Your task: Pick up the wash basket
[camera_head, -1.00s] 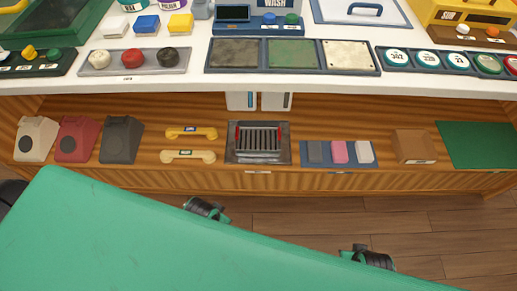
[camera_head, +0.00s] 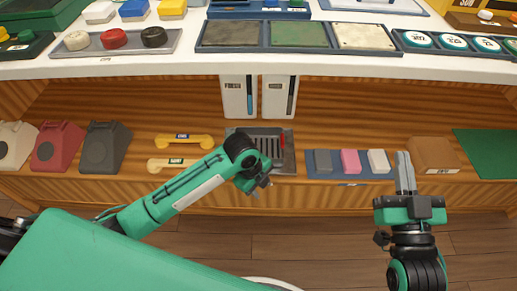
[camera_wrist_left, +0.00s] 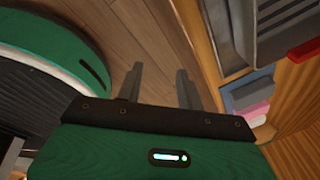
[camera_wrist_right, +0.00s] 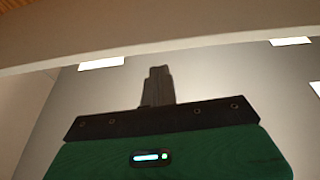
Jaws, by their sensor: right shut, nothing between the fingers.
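The wash basket (camera_head: 272,142) is a grey slatted metal rack with red handles, sitting in a tray on the lower shelf. My left forearm and wrist cover its left part in the head view. It also shows at the upper right of the left wrist view (camera_wrist_left: 275,22), with one red handle visible. My left gripper (camera_head: 262,186) is in front of and below the basket, apart from it; in the left wrist view its two fingers stand apart with nothing between. My right gripper (camera_head: 404,160) points up before the shelf's right part, its fingers together and empty.
Pink, dark and white blocks (camera_head: 350,161) lie on a blue mat right of the basket. A brown box (camera_head: 433,155) stands farther right. Yellow handsets (camera_head: 183,141) and phone bodies (camera_head: 105,147) are on the left. The white counter (camera_head: 250,67) overhangs the shelf.

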